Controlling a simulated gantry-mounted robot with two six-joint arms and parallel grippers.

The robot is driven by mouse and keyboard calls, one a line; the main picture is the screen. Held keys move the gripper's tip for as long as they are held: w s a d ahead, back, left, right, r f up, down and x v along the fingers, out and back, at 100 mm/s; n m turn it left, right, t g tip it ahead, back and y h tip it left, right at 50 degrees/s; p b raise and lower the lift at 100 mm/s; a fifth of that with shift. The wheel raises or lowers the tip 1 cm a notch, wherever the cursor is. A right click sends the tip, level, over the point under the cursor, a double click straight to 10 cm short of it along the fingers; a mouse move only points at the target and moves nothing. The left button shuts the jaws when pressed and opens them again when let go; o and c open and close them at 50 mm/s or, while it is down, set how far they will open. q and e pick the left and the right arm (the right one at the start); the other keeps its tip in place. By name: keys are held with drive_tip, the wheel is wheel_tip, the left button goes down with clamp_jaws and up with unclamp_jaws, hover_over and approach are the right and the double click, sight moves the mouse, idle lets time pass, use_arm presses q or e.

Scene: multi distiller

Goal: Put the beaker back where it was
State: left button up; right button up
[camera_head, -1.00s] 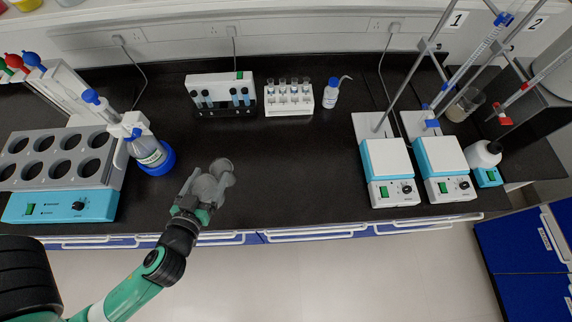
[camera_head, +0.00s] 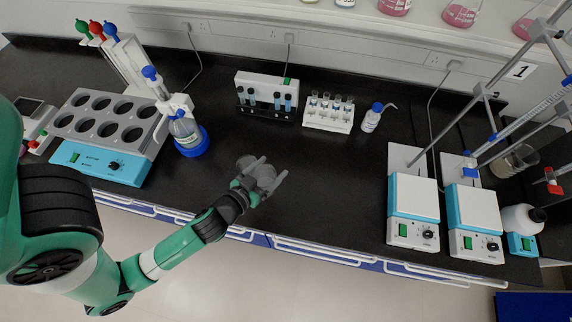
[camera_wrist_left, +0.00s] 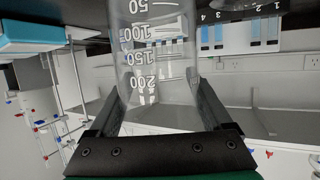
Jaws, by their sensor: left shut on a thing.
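My left gripper (camera_head: 270,170) is shut on a clear glass beaker (camera_head: 254,170) near the front edge of the black bench, right of the blue-based bottle. In the left wrist view the beaker (camera_wrist_left: 155,65) sits between the two dark fingers (camera_wrist_left: 160,112). Its printed marks, 50 to 200, appear upside down in that picture, and it looks empty. Whether it touches the bench I cannot tell. A second beaker (camera_head: 514,160) with brownish contents stands at the right behind the stirrers. My right gripper is not in view.
A multi-hole block (camera_head: 110,147) and a bottle dispenser (camera_head: 187,132) stand on the left. Vial racks (camera_head: 266,97) (camera_head: 329,113) and a wash bottle (camera_head: 372,118) are at the back. Two hot plates (camera_head: 414,196) (camera_head: 473,208) with stands are on the right. The bench's centre (camera_head: 330,180) is clear.

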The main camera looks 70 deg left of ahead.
use_arm(q)
drive_tip(key=shift+w+a+f+b, duration=0.65)
drive_tip(key=shift+w+f, duration=0.5)
drive_tip(key=shift+f, duration=0.6)
drive_tip(key=shift+w+a+f+b, duration=0.65)
drive_tip(key=shift+w+f, duration=0.45)
drive_tip(key=shift+f, duration=0.65)
drive_tip(key=shift+w+a+f+b, duration=0.5)
drive_tip(key=shift+w+a+f, duration=0.5)
drive_tip(key=shift+f, duration=0.75)
drive_tip(key=shift+w+d+r, duration=0.1)
drive_tip(key=shift+w+d, duration=0.05)
drive_tip(key=shift+d, duration=0.05)
drive_tip(key=shift+f, duration=0.2)
drive_tip(key=o, duration=1.2)
drive_tip(key=shift+o, duration=0.2)
drive_tip(key=shift+r, duration=0.1)
